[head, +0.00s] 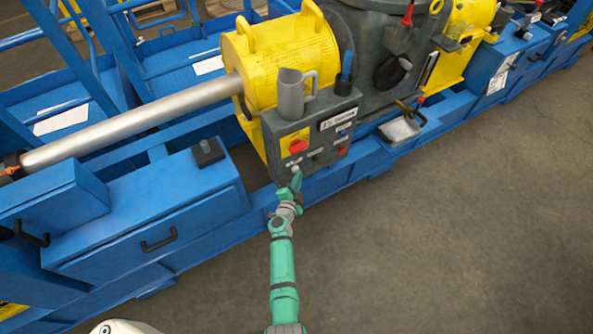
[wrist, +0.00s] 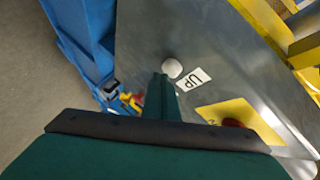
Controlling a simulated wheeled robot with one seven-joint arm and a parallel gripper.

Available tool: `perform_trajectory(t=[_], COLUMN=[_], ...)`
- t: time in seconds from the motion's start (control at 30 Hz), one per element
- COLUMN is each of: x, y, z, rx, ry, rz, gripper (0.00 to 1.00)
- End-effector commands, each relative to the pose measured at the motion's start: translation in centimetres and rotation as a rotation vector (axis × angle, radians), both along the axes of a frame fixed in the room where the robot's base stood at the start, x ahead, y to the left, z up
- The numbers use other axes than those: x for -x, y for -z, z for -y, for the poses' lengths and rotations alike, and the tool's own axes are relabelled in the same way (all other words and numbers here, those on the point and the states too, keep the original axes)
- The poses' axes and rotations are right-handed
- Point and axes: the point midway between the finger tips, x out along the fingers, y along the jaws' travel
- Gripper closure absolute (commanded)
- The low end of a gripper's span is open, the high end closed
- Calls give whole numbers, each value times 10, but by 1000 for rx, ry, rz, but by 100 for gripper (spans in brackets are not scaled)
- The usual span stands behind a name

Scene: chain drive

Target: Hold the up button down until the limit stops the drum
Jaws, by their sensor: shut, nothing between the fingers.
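The up button is a round white knob (wrist: 172,68) beside a white "UP" label (wrist: 193,80) in the wrist view. In the head view a small pale knob (head: 295,168) shows low on the grey control box (head: 328,130). My green gripper (head: 296,180) is shut and empty in front of that box. In the wrist view its fingertips (wrist: 160,80) reach the near edge of the white button. I cannot tell whether they touch or press it. A yellow housing (head: 285,60) with a silver shaft stands behind the box; I cannot tell whether it is the drum.
A red stop button (head: 298,146) on a yellow plate sits above the pale knob; it shows in the wrist view too (wrist: 233,123). A grey jug (head: 291,95) stands on the box. A tray (head: 401,128) juts out to the right. The floor in front (head: 430,230) is clear.

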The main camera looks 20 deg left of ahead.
Motion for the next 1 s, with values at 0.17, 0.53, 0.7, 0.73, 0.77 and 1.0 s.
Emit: perform_trajectory(t=[0.17,0.53,0.7,0.73,0.77,1.0], x=[-1,-3,-4,-4,-5,-6], y=[0,0,0,0,0,0], z=[-1,-4,-5,-5,-6,-8], rx=[0,0,0,0,0,0], ry=[0,0,0,0,0,0], rz=[0,0,0,0,0,0], gripper=[100,100,100,100,100,100])
